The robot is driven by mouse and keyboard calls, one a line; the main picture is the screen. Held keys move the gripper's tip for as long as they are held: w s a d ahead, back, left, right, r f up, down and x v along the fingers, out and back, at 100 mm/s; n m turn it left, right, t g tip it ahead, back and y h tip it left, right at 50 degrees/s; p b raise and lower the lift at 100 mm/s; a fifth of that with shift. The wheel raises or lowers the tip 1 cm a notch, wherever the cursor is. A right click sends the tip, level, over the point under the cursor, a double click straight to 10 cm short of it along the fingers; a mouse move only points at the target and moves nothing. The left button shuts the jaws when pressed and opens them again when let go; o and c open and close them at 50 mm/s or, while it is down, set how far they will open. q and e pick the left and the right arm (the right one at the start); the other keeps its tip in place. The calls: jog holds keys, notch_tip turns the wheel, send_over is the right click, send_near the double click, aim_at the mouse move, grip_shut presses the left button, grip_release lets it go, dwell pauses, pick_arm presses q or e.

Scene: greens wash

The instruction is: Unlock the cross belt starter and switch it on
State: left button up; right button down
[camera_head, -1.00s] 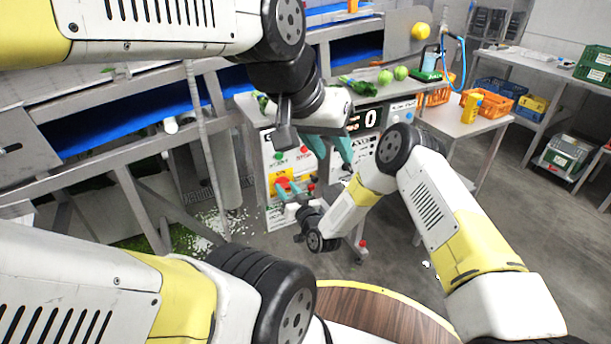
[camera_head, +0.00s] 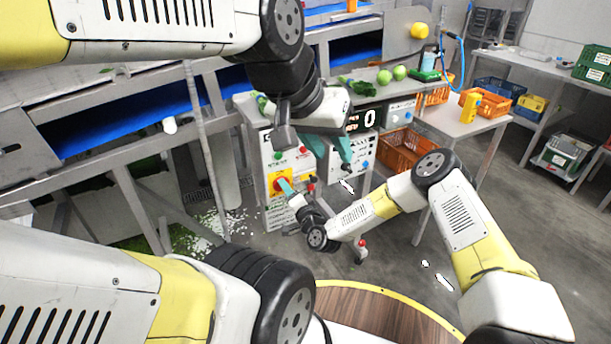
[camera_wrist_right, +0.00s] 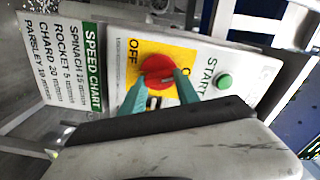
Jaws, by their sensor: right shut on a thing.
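The starter box (camera_head: 268,150) is a pale panel below the bench, with a green START button that also shows in the right wrist view (camera_wrist_right: 224,81). Its red rotary knob (camera_wrist_right: 158,72) sits on a yellow plate (camera_wrist_right: 184,54) with an OFF label at its upper left. My right gripper (camera_wrist_right: 162,80) is shut on the red knob, one teal finger on each side. In the head view, my right gripper (camera_head: 284,186) reaches the yellow plate. My left gripper (camera_head: 334,160) is open and empty to the right of the box. I cannot make out a lock.
A speed chart (camera_wrist_right: 62,70) is beside the knob. A second panel with a display (camera_head: 361,120) stands right of the starter box. Green produce (camera_head: 384,77) lies on the bench above. An orange crate (camera_head: 405,150) is behind my right arm. White bits litter the floor.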

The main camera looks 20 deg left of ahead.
jog(key=shift+f+m, duration=0.1)
jog(key=shift+m, duration=2.2)
jog(key=c, duration=0.9)
grip_release()
jog(key=shift+d, duration=0.1)
jog(key=v, duration=0.7)
jog(key=shift+s+d, duration=0.25)
jog(key=shift+s, duration=0.05)
